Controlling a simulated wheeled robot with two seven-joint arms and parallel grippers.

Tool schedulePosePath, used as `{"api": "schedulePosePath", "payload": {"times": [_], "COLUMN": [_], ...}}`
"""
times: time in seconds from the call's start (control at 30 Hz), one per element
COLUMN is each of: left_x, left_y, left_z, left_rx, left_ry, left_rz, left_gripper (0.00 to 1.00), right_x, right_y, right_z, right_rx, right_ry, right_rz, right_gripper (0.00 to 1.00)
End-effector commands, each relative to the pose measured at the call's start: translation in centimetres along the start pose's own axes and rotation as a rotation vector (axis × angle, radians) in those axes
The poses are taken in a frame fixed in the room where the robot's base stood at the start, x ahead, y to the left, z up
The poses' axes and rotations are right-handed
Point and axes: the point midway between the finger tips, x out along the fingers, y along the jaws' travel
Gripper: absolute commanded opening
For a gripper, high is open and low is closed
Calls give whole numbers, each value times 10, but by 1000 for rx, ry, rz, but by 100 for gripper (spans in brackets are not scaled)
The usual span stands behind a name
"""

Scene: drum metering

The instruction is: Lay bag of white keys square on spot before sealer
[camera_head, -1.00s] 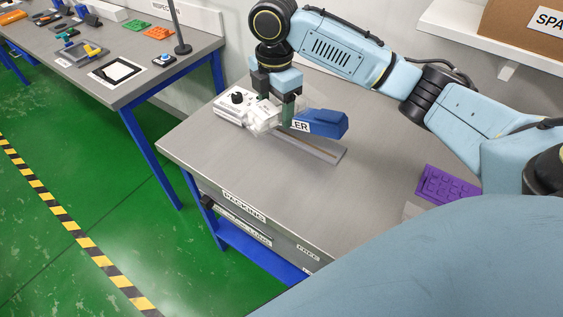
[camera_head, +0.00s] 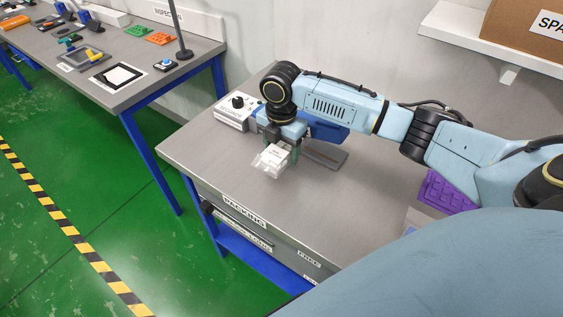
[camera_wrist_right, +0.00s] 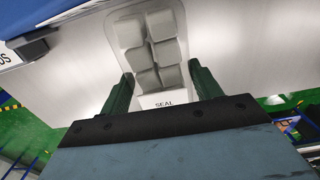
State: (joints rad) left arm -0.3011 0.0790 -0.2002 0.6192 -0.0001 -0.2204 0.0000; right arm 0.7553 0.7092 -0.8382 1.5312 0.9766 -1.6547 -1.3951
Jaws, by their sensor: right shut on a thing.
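The clear bag of white keys (camera_head: 270,160) hangs in my right gripper (camera_head: 283,152), over the front left part of the packing table (camera_head: 215,160). In the right wrist view the bag (camera_wrist_right: 155,50) shows several white keys and a label reading SEAL, between the two green fingers of my right gripper (camera_wrist_right: 160,95). Those fingers are shut on the bag. The blue sealer (camera_head: 325,127) stands behind and to the right, partly hidden by my right arm. I cannot tell whether the bag touches the table. My left gripper is not in view.
A white box with a black knob (camera_head: 236,108) stands at the table's back left. A purple tray (camera_head: 447,192) lies at the right. The table's middle front is clear. Another bench (camera_head: 105,95) with small parts stands at the far left.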

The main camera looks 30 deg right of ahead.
Motion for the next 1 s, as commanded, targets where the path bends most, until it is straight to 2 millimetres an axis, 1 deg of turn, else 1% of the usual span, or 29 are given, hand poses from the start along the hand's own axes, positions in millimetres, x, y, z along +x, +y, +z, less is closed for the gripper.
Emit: {"api": "schedulePosePath", "payload": {"times": [0.17,0.33,0.43,0.67,0.8,0.83,0.97,1.0], "left_x": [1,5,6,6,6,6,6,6], "left_y": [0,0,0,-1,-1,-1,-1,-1], "left_z": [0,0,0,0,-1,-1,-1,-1], "left_rx": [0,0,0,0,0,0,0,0], "left_ry": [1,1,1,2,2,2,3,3], "left_rz": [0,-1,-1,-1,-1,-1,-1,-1], "left_gripper": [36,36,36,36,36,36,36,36], "right_x": [12,38,49,49,52,52,52,52], "right_y": [0,0,0,0,0,0,0,0], "right_z": [0,0,0,0,0,0,0,0], "right_rx": [1,2,1,0,1,1,1,1], "right_ry": [1,1,0,0,0,0,0,0], "right_rz": [-1,-1,-1,1,0,0,0,0], "right_gripper": [35,35,35,35,35,66,83,85]}}
